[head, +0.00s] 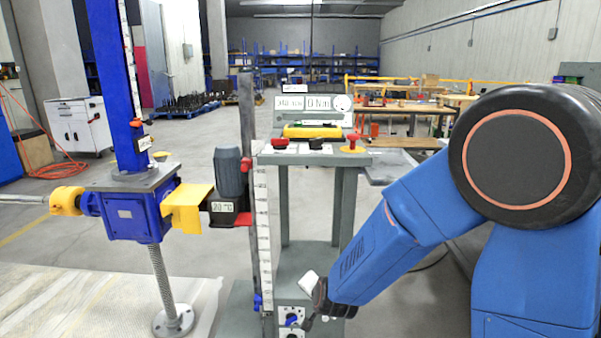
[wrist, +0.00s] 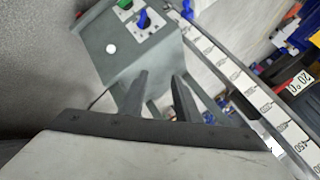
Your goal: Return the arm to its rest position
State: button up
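My blue arm reaches from the right side of the head view down toward the lower middle. My gripper (wrist: 160,78) shows in the wrist view as two dark fingers standing apart, with nothing between them. In the head view the end of the arm is low in front of the grey stand (head: 340,205), near its ruler strip and lower switch panel (head: 291,318). The fingers are too small there to make out clearly. In the wrist view the grey panel box (wrist: 135,50) with blue and green knobs lies beyond the fingertips.
A blue screw jack (head: 140,212) with a yellow coupling (head: 187,207) and a grey motor (head: 230,172) stands at left. A display console (head: 313,108) and red knob (head: 352,140) top the stand. A ruler (wrist: 240,85) runs close right of the fingers. Open floor lies behind.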

jog(key=s+d+r+n+g, duration=0.1)
jog(key=s+d+r+n, duration=0.2)
jog(key=s+d+r, duration=0.35)
jog(key=s+d+r+n+g, duration=0.1)
jog(key=s+d+r, duration=0.3)
jog(key=s+d, duration=0.2)
jog(key=s+d+r+n+g+h, duration=0.1)
jog(key=s+d+r+n, duration=0.1)
jog(key=s+d+r, duration=0.2)
jog(key=s+d+r+n+g+h, duration=0.1)
jog(key=s+d+r, duration=0.3)
jog(key=s+d, duration=0.5)
jog(key=s+n, duration=0.1)
jog(key=s, duration=0.5)
jog(key=shift+s+d, duration=0.25)
